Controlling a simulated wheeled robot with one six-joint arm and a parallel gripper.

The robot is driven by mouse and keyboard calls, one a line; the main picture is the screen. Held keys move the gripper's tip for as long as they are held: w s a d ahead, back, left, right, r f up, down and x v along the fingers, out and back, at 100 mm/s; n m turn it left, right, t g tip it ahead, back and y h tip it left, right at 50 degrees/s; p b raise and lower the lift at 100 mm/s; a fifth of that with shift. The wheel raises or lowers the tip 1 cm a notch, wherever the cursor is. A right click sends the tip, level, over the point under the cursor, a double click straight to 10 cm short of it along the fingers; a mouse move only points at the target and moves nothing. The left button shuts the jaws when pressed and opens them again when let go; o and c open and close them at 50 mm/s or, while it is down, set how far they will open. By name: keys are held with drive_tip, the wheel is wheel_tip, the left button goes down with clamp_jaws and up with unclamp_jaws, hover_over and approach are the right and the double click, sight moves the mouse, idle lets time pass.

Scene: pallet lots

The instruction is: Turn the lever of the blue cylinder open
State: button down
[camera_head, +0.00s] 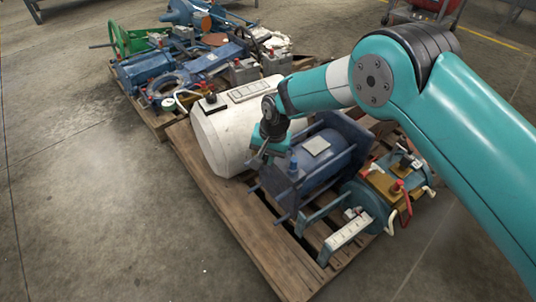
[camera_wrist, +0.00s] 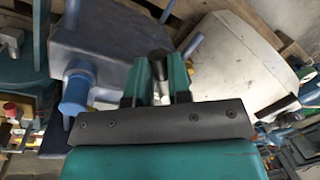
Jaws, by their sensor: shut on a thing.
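The blue cylinder (camera_head: 325,160) lies in its blue frame on the wooden pallet, right of a white tank. My gripper (camera_head: 264,158) is at its left end, in the gap beside the white tank. In the wrist view my gripper (camera_wrist: 158,72) has its two teal fingers around a dark round-ended piece (camera_wrist: 158,56), which looks like the lever's handle. The blue body (camera_wrist: 105,45) fills the left of that view. The rest of the lever is hidden behind the fingers, so I cannot tell its angle.
The white tank (camera_head: 215,135) stands close on the left and also shows in the wrist view (camera_wrist: 235,65). A teal unit with red and white handles (camera_head: 385,190) is close on the right. A second loaded pallet (camera_head: 165,125) is behind. The concrete floor (camera_head: 90,220) at left is clear.

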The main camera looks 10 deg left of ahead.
drive_tip(key=c, duration=1.1)
unclamp_jaws()
drive_tip(key=shift+o, duration=0.2)
drive_tip(key=d+r+p, duration=0.3)
drive_tip(key=r+p, duration=0.2)
drive_tip(key=r, duration=1.2)
drive_tip(key=shift+d, duration=0.15)
drive_tip(key=shift+w+r, duration=0.1)
drive_tip(key=s+d+r+n, duration=0.2)
drive_tip(key=s+d+r, duration=0.1)
drive_tip(key=d+r, duration=0.55)
drive_tip(key=s+d+r+n+y, duration=0.1)
drive_tip(key=s+d+r+n, duration=0.1)
drive_tip(key=s+d+r, duration=0.45)
drive_tip(key=s+d+r+n, duration=0.1)
drive_tip(key=s+d, duration=0.2)
drive_tip(key=s, duration=0.6)
drive_tip(key=s+d+r+n+y, duration=0.1)
drive_tip(key=s+d+r+n, duration=0.15)
drive_tip(key=s+d, duration=0.35)
wheel_tip(320, 180, up, 30)
drive_tip(key=s+p, duration=0.2)
drive_tip(key=p, duration=2.7)
drive_tip(key=shift+a+f, duration=0.2)
drive_tip(key=shift+a, duration=0.2)
